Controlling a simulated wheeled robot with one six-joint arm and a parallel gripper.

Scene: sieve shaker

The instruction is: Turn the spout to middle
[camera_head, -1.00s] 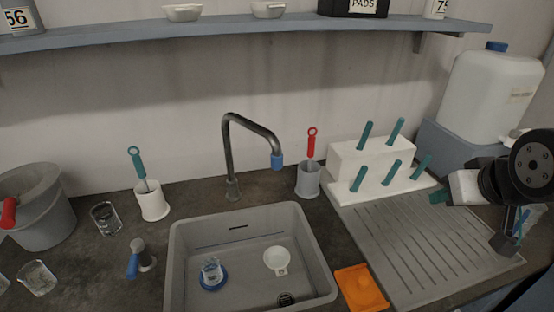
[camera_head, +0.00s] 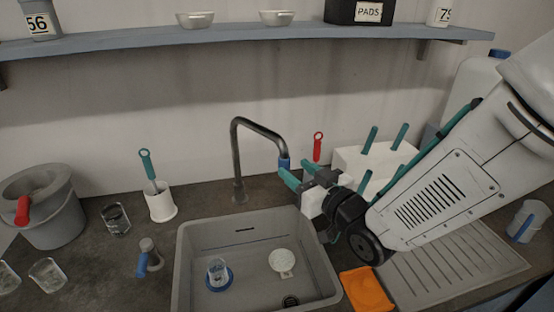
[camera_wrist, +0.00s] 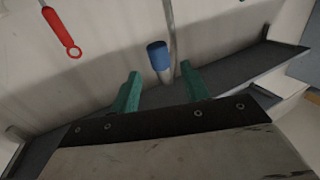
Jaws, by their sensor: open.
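The dark metal spout (camera_head: 262,130) rises behind the sink (camera_head: 187,262) and bends to the right, ending in a blue tip (camera_head: 284,163). My gripper (camera_head: 297,172) is at the right of the spout, its green fingers close to the blue tip. In the wrist view the fingers (camera_wrist: 160,90) stand apart, and the blue tip (camera_wrist: 158,56) shows just beyond the gap between them. The gripper is open with nothing held. I cannot tell whether a finger touches the tip.
A white block (camera_head: 352,160) with several teal handles is to the right. An orange pad (camera_head: 366,290) lies at the sink's right.

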